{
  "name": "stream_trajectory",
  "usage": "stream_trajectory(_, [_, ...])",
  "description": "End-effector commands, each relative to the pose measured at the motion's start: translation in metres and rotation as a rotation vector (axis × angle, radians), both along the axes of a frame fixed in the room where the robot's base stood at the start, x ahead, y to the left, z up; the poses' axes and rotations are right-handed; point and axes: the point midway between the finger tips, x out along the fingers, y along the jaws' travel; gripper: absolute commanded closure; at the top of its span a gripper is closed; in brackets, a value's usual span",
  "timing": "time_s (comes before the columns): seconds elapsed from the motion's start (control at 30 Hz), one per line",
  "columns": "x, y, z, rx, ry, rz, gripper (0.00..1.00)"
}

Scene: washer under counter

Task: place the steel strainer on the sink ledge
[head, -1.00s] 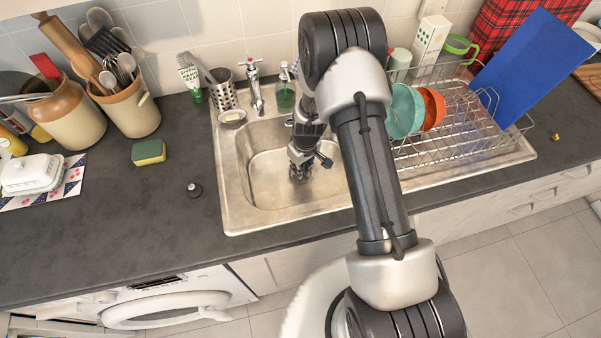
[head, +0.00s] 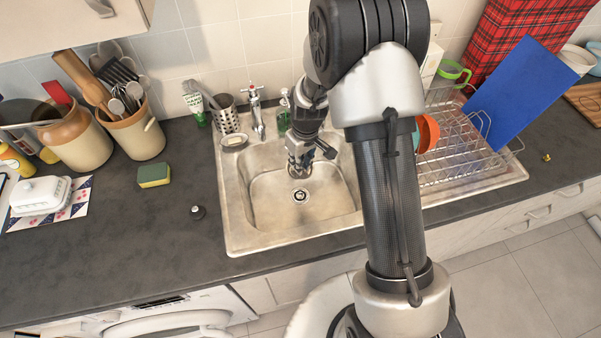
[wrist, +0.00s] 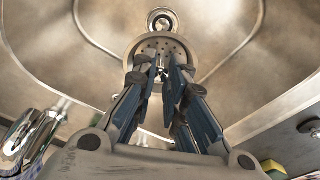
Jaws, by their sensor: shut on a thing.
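The steel strainer (wrist: 150,45) is a round perforated disc between my fingertips in the wrist view. My gripper (wrist: 162,64) is shut on its middle and holds it up over the sink basin. In the head view my gripper (head: 298,168) points down into the basin, and the strainer is hard to make out at its tips. The round drain (head: 300,196) lies open in the basin floor, just in front of the gripper; it also shows beyond the strainer in the wrist view (wrist: 161,20). The sink ledge (head: 233,213) is the steel rim around the basin.
The tap (head: 257,115), soap dish (head: 234,142) and cutlery holder (head: 226,115) stand along the sink's back edge. A dish rack (head: 465,150) is on the right. A small dark stopper (head: 198,212) and a sponge (head: 154,175) lie on the counter at left. The left ledge's front part is clear.

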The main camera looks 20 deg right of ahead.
Motion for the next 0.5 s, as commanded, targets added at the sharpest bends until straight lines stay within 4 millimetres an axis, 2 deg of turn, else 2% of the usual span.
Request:
stream_trajectory(0.03, [0.001, 0.000, 0.015, 0.000, -0.003, 0.000, 1.00])
stream_trajectory(0.2, [0.000, 0.000, 0.040, 0.000, 0.000, 0.000, 1.00])
stream_trajectory(0.4, [0.000, 0.000, 0.051, 0.000, 0.001, -0.001, 1.00])
stream_trajectory(0.5, [-0.007, 0.000, 0.053, 0.000, 0.002, -0.029, 1.00])
